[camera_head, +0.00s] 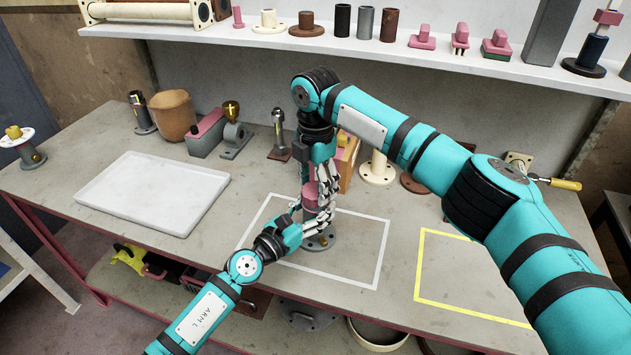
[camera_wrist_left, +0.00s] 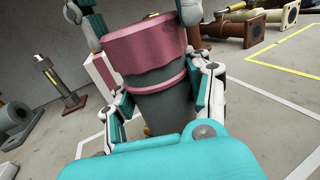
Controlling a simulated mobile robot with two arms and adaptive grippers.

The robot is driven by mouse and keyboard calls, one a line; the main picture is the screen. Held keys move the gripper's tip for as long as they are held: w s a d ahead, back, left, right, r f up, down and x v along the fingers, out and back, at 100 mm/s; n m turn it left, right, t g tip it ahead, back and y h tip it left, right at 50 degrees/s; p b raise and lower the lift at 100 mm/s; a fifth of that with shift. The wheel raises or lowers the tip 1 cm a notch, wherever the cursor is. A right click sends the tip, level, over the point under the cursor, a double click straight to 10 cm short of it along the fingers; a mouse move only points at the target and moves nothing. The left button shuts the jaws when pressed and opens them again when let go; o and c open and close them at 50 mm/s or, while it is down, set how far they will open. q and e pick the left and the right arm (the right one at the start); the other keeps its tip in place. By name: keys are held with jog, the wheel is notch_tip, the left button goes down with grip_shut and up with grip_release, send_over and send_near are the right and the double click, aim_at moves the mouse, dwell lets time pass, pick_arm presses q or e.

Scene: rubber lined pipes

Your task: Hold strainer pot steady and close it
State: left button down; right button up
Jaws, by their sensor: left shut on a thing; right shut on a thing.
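The strainer pot (camera_wrist_left: 165,112) is upright, with a grey body, a thin pink ring and a wide pink lid (camera_wrist_left: 145,48) on top. In the head view its pink part (camera_head: 311,198) shows between my grippers, above a grey round base (camera_head: 322,243) inside the white outlined square. My left gripper (camera_head: 308,214) comes from the front left and is shut around the pot's body. My right gripper (camera_head: 322,185) points down from above and is shut on the lid; its fingers (camera_wrist_left: 138,18) show on either side of it in the left wrist view. A darker band shows between lid and ring.
A white tray (camera_head: 150,193) lies on the bench at left. A brown pot (camera_head: 173,115), a grey-pink fitting (camera_head: 207,133) and a post (camera_head: 279,135) stand at the back. An orange box (camera_head: 347,160) is close behind my right gripper. The yellow outlined area (camera_head: 470,280) is clear.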

jog(key=shift+f, duration=0.3)
